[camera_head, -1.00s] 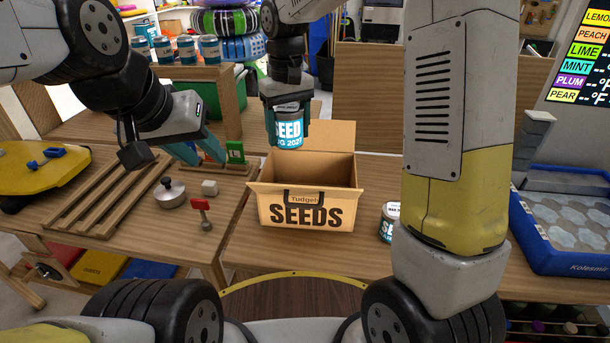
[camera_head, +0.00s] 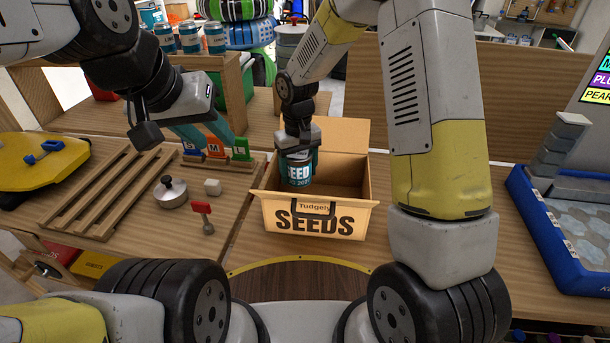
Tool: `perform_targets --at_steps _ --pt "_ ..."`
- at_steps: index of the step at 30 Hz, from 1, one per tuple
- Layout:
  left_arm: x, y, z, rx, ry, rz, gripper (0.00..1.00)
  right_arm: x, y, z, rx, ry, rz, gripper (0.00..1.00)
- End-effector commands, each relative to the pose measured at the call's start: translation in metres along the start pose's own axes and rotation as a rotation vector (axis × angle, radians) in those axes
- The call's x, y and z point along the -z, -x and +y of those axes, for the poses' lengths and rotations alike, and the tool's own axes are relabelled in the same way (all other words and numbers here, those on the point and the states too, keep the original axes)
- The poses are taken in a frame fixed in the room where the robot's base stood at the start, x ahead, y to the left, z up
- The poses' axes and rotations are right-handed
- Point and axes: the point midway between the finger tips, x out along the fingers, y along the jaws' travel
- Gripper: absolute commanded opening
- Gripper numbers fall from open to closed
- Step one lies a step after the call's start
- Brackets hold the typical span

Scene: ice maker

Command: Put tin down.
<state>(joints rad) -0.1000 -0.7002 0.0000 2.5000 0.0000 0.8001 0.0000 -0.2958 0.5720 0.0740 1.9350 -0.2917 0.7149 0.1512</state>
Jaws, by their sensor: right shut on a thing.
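The tin (camera_head: 299,172), teal with a white SEED label, is upright in my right gripper (camera_head: 299,158). My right gripper is shut on it from above. The tin is inside the opening of the cardboard SEEDS box (camera_head: 318,217), at its left part; its lower end is near or below the front rim, and I cannot tell whether it touches the bottom. The box stands open on the wooden table. My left gripper (camera_head: 213,137) is over the left table, its teal fingers apart and empty, near the lettered blocks.
Several similar tins (camera_head: 190,38) stand on a shelf at the back left. A blue tray (camera_head: 560,240) is at right.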

Motion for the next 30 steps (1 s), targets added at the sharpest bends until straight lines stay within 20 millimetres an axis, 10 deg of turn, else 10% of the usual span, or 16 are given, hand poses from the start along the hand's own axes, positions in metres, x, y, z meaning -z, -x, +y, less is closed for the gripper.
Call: perform_targets --at_steps 15,27,28,30 --pt "0.000 0.000 0.000 0.000 0.000 0.000 0.36 0.000 -0.062 0.000 0.000 -0.001 -0.002 0.13" --pt "0.000 0.000 0.000 0.000 0.000 0.000 0.36 0.001 -0.069 0.000 0.000 0.000 0.001 0.13" --pt "0.000 0.000 0.000 0.000 0.000 0.000 0.36 0.001 -0.069 0.000 0.000 -0.001 0.001 0.72" --pt "0.000 0.000 0.000 0.000 0.000 0.000 0.36 0.001 -0.069 0.000 0.000 -0.001 0.001 0.85"
